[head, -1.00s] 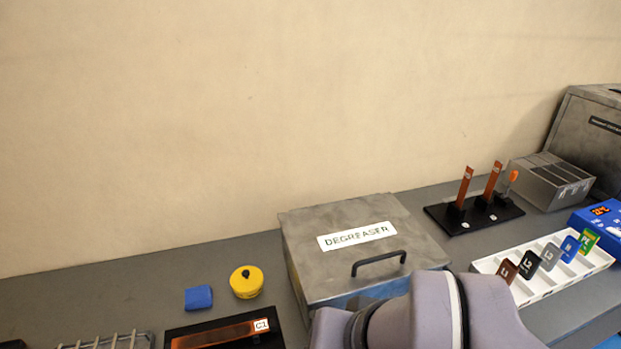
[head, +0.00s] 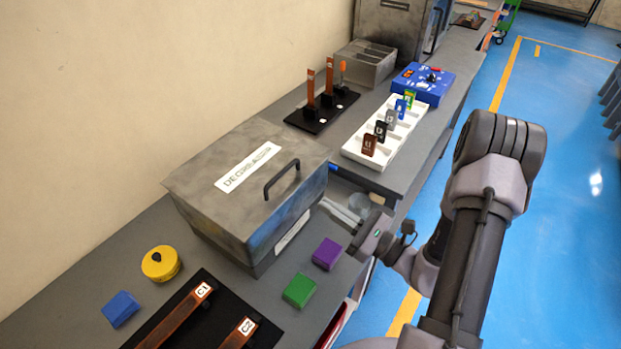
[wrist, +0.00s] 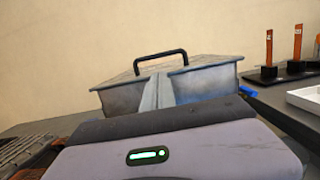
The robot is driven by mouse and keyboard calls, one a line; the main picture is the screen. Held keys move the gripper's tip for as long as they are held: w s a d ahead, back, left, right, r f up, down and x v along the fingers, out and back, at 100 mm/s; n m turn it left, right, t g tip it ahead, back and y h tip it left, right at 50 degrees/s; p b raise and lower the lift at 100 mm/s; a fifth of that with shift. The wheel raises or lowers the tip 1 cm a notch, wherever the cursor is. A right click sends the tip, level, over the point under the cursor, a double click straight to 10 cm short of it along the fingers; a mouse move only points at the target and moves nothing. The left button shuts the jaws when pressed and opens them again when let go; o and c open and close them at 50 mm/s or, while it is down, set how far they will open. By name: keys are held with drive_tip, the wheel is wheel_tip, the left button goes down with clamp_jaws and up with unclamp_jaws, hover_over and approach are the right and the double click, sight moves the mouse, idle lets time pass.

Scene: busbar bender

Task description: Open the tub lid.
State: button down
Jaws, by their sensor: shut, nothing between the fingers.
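The tub (head: 225,225) is a grey metal box on the bench, in the middle of the head view. Its lid (head: 205,180) lies closed on top, with a white DEGREASER label and a black bar handle (head: 282,178). The tub's front (wrist: 205,84) and the handle (wrist: 160,58) also show in the wrist view. My gripper (head: 330,206) is shut and empty in front of the tub, lower than the handle and apart from it. Its pale fingers (wrist: 158,92) cover part of the tub's front in the wrist view. I cannot tell whether they touch the tub.
Purple (head: 327,254) and green (head: 299,291) blocks lie in front of the tub. A yellow round container (head: 160,263), a blue block (head: 120,309) and a black tray (head: 210,325) lie nearby. A white tray with tags (head: 362,150) and a black stand (head: 310,121) are beyond.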

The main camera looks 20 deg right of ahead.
sight(295, 189)
drive_tip(key=x, duration=1)
drive_tip(key=shift+w+b, duration=0.1)
drive_tip(key=shift+b, duration=0.2)
